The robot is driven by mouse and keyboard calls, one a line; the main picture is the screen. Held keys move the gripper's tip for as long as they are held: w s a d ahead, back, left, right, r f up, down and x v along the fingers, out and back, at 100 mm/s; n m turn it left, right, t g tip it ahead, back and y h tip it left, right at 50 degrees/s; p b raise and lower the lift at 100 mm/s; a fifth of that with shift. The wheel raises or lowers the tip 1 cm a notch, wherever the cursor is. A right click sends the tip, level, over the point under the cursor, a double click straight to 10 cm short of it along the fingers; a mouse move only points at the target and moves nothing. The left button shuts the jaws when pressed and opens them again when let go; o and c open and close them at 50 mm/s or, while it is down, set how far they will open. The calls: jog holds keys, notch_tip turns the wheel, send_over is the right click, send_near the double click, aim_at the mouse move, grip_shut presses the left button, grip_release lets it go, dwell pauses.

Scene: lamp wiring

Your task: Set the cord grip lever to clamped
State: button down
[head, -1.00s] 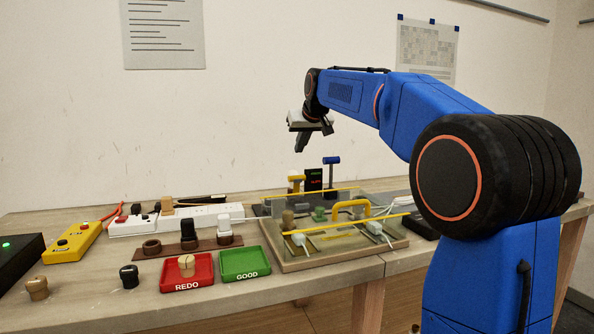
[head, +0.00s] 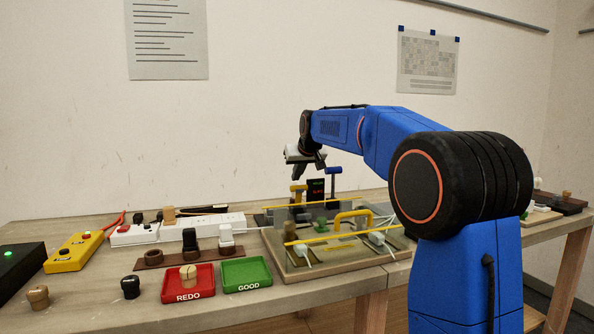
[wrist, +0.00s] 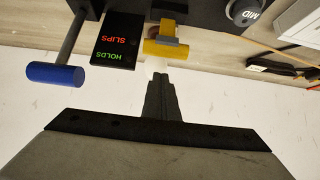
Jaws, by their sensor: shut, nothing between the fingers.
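A lever with a yellow crossbar (head: 298,188) stands at the back of the board, left of a small black panel (head: 315,189). A lever with a blue handle (head: 333,170) stands right of the panel. The wrist view shows the blue handle (wrist: 55,74), the panel (wrist: 117,40) reading HOLDS in green and SLIPS in red, and the yellow crossbar (wrist: 166,48). I cannot tell by label which lever is the cord grip. My gripper (head: 297,176) is shut and points down just above the yellow crossbar. In the wrist view its fingertips (wrist: 158,76) are close to it; contact is unclear.
A board with a yellow handle (head: 354,216) and clear covers lies in front of the levers. A red REDO tray (head: 172,291), a green GOOD tray (head: 232,282) and a white power strip (head: 203,226) are to the left.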

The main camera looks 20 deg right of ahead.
aim_at(300, 187)
jog(key=shift+s+f, duration=0.35)
jog(key=shift+s, duration=0.2)
jog(key=shift+s+f, duration=0.3)
jog(key=shift+s, duration=0.2)
jog(key=shift+s, duration=0.2)
jog(key=shift+s+f, duration=0.2)
jog(key=shift+s, duration=0.5)
jog(key=shift+s+f, duration=0.2)
jog(key=shift+s, duration=0.45)
jog(key=shift+s+f, duration=0.3)
jog(key=shift+s, duration=0.2)
jog(key=shift+s+f, duration=0.3)
jog(key=shift+s, duration=0.2)
jog(key=shift+s+f, duration=0.75)
jog(key=shift+s, duration=0.05)
jog(key=shift+s+f, duration=0.45)
jog(key=shift+f, duration=0.25)
jog(key=shift+s+f, duration=0.4)
jog(key=shift+f, duration=0.25)
jog(key=shift+f, duration=0.2)
jog(key=shift+s, duration=0.1)
